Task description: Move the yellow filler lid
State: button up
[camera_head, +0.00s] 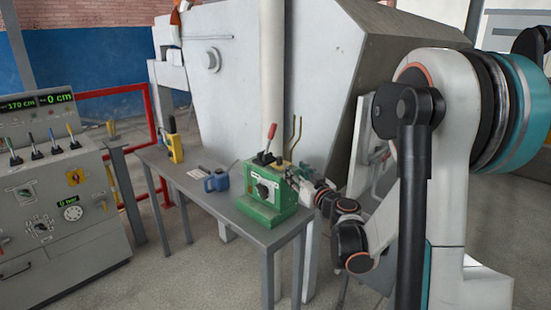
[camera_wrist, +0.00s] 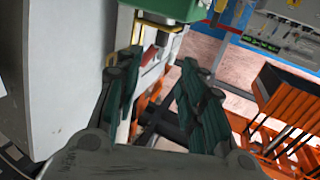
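The green pump unit (camera_head: 268,197) stands on the grey table's near right end, with a red-tipped lever (camera_head: 271,132) on top. A small yellowish part shows behind the lever, but I cannot tell whether it is the filler lid. My gripper (camera_head: 298,178) is at the unit's right side, partly hidden by my arm. In the wrist view my gripper (camera_wrist: 160,72) has its two dark green fingers spread, with nothing clearly held between them. The green unit (camera_wrist: 180,8) shows at that view's top edge, beyond the fingertips, with its red lever (camera_wrist: 149,56) below it.
A large grey machine (camera_head: 235,90) stands close behind. A control console (camera_head: 50,200) is at left. Thin bent rods (camera_head: 295,132) rise beside the green unit.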

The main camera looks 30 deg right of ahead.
aim_at(280, 158)
jog(key=w+b, duration=0.1)
jog(key=w, duration=0.7)
jog(key=w+b, duration=0.1)
jog(key=w, duration=0.4)
jog(key=shift+d+b, duration=0.25)
jog(key=shift+b, duration=0.05)
jog(key=shift+c, duration=0.2)
grip_shut()
